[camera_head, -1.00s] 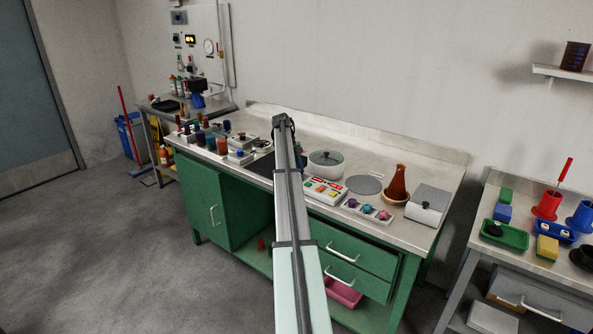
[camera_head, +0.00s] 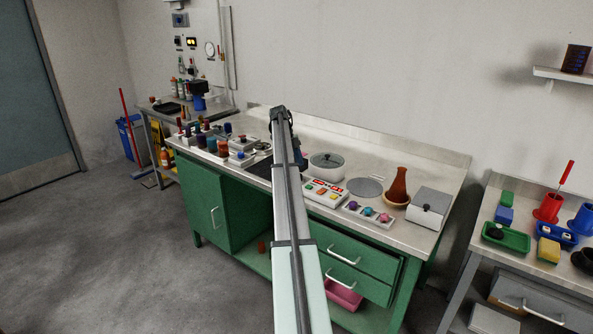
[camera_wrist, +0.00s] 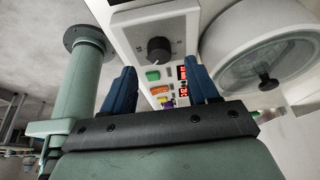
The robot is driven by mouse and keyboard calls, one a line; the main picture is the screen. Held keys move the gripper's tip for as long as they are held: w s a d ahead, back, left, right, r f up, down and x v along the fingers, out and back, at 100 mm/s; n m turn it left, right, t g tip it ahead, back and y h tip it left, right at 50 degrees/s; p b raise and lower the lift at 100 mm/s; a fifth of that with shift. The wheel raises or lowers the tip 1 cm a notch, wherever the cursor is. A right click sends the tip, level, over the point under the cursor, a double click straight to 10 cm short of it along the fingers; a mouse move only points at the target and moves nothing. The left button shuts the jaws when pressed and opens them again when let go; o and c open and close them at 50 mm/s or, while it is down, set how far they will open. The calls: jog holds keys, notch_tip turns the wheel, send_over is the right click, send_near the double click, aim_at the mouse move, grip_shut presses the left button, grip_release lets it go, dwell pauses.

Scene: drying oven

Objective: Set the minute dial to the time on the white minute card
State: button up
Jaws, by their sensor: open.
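In the wrist view a black round dial (camera_wrist: 158,50) with a pale pointer mark sits on a white control panel (camera_wrist: 185,32). Green, orange, yellow and purple buttons and red lit digits (camera_wrist: 183,73) lie below it; the digits are too small to read. My gripper (camera_wrist: 163,78) has two blue fingers, spread apart with nothing between them. The dial shows beyond the gap between the fingertips, and I see no contact. In the head view my arm hides its own end from clear sight. I cannot make out a white minute card in either view.
In the wrist view a white round vessel with a glass lid (camera_wrist: 260,75) stands right of the panel. In the head view the bench holds a white button box (camera_head: 325,193), a lidded pot (camera_head: 326,166), a brown flask (camera_head: 397,186) and several bottles to the left.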

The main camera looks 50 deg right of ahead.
jog(key=v, duration=0.3)
jog(key=shift+w+r, duration=0.1)
dwell(0.4)
